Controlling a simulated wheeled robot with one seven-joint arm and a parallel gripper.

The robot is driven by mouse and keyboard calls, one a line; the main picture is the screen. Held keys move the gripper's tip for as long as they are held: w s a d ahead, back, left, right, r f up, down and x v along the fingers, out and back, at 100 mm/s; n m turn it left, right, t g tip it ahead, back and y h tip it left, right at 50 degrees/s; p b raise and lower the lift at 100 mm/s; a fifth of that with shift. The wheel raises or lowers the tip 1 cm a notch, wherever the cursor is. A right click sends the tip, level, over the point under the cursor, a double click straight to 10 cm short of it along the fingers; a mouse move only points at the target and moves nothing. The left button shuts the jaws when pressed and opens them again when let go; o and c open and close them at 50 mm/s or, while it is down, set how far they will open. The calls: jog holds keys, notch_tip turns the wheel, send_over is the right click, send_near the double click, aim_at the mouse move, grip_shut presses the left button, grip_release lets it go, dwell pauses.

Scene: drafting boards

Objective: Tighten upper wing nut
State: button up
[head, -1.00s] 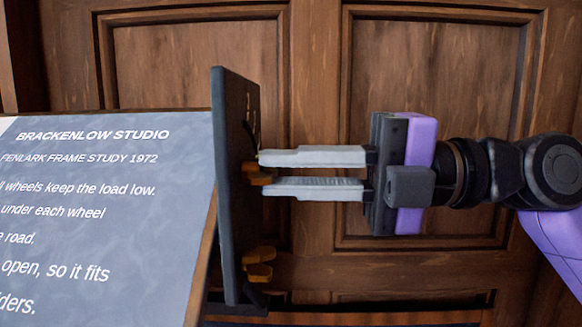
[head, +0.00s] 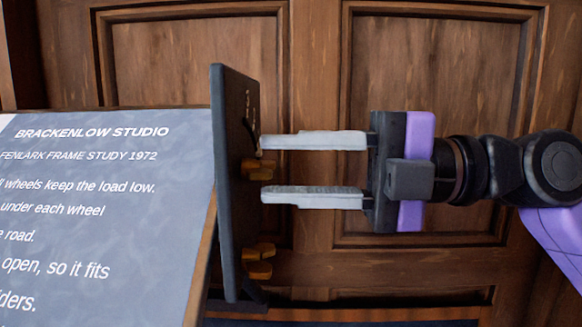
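The upper wing nut (head: 256,169) is a small brass-coloured piece on the right face of a dark upright plate (head: 228,180). The lower wing nut (head: 259,262) is a similar brass piece further down the same plate. My gripper (head: 262,169) reaches in from the right, level with the upper wing nut. Its two pale grey fingers are spread, one above and one below the nut, with a gap to each. The fingertips are close to the plate; I cannot tell whether they touch it.
A slanted board (head: 110,220) with white lettering lies left of the plate. A brown panelled wooden wall (head: 435,60) stands behind. The space right of the lower wing nut, under my gripper, looks free.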

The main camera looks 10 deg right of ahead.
jog(key=s+d+b, duration=0.1)
jog(key=d+b, duration=0.1)
jog(key=d, duration=0.5)
jog(key=shift+s+d, duration=0.25)
jog(key=shift+d, duration=0.1)
dwell(0.4)
